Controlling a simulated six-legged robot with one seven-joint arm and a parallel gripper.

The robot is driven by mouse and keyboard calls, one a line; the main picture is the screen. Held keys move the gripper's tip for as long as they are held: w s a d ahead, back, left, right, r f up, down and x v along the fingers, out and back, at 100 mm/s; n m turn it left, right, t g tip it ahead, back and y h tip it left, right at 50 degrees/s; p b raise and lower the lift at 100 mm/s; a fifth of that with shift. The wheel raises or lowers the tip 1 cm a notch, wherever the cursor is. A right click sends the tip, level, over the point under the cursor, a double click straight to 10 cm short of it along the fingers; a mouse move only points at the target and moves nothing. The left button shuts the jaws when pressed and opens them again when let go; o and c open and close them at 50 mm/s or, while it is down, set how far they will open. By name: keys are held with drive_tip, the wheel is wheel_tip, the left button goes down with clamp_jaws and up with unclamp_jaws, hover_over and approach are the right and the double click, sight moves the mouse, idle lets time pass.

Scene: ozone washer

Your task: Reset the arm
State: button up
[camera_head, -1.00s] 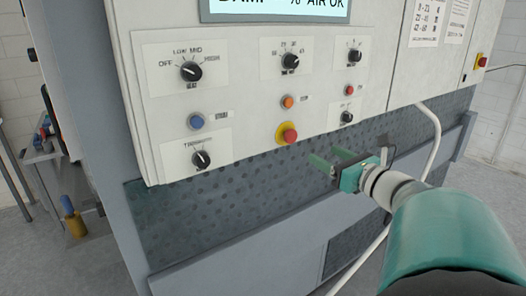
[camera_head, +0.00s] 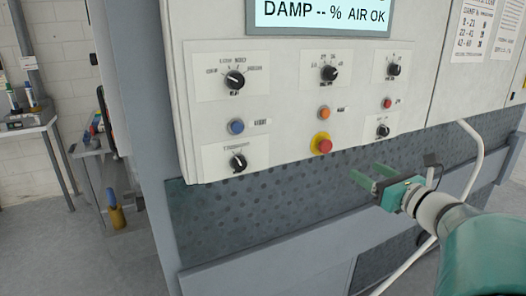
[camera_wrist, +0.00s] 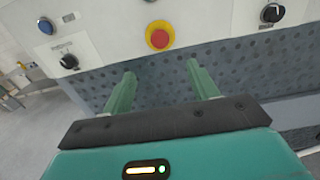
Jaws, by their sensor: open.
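My gripper (camera_head: 368,177) is open and empty, with its two green fingers apart in front of the dark perforated panel. It sits below and to the right of the red emergency button on its yellow base (camera_head: 322,144). In the wrist view my gripper (camera_wrist: 160,80) shows both fingers spread with nothing between them. The red button (camera_wrist: 159,36) appears just beyond and above the fingertips there. The fingers do not appear to touch the button. My teal arm reaches in from the lower right.
The washer's control panel (camera_head: 285,100) carries several black knobs, a blue button (camera_head: 236,127), an orange button (camera_head: 324,113) and a display reading DAMP -- % AIR OK (camera_head: 322,14). A white pipe (camera_head: 466,190) runs down at right. A table (camera_head: 35,128) stands at left, with open floor before it.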

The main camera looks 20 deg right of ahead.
drive_tip(key=a+f+n+g+y, duration=0.35)
drive_tip(key=a+n, duration=0.35)
drive_tip(key=a, duration=0.4)
drive_tip(key=a+f+n+g+y, duration=0.2)
drive_tip(key=a+f+n+g, duration=0.2)
drive_tip(key=a+n, duration=0.5)
drive_tip(key=s+a+f+n+g+h, duration=0.5)
drive_tip(key=s+a+n, duration=0.4)
drive_tip(key=n, duration=1)
drive_tip(key=shift+s+a+f+h, duration=0.15)
drive_tip(key=shift+a+f+h, duration=0.35)
drive_tip(key=shift+a+h, duration=0.3)
